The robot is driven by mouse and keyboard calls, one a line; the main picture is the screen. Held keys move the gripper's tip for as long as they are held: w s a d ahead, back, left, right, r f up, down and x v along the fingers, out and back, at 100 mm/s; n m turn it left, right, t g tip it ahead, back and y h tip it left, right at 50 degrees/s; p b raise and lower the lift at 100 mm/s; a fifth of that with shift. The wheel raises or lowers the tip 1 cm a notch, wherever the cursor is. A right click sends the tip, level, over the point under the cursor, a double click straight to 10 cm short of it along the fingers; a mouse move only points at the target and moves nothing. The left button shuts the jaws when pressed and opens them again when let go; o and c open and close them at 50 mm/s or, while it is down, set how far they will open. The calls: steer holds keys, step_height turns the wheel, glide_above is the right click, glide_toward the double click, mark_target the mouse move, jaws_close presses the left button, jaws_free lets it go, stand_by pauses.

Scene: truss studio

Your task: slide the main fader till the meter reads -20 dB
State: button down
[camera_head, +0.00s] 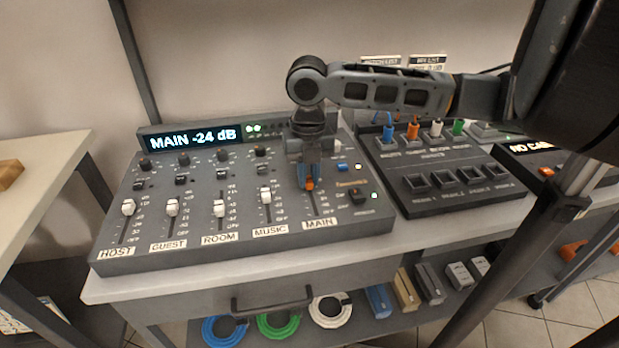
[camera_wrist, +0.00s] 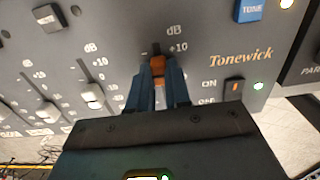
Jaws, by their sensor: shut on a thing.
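The grey mixing desk (camera_head: 185,250) stands on the table, with a display (camera_head: 193,138) that reads "MAIN -24 dB". The orange main fader cap (camera_head: 309,184) is in the rightmost fader slot, above the MAIN label (camera_head: 320,223). My gripper (camera_head: 309,182) comes down from above and is shut on this cap. In the wrist view the orange cap (camera_wrist: 158,66) shows between the two blue fingers, close to the +10 mark. The lower part of the slot is hidden there by my gripper.
White fader caps for HOST (camera_head: 128,207), GUEST (camera_head: 172,207), ROOM (camera_head: 219,208) and MUSIC (camera_head: 265,194) stand left of my gripper. An ON/OFF switch (camera_wrist: 234,86) and a blue TONE button (camera_wrist: 249,10) lie to the right. A patch box (camera_head: 440,205) stands beside the desk.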

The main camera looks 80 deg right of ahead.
mark_target(308, 178)
steer(key=shift+w+d, duration=0.1)
steer(key=shift+d, duration=0.1)
steer(key=c, duration=1)
jaws_free()
steer(key=shift+c, duration=0.2)
steer(key=shift+r, duration=3.9)
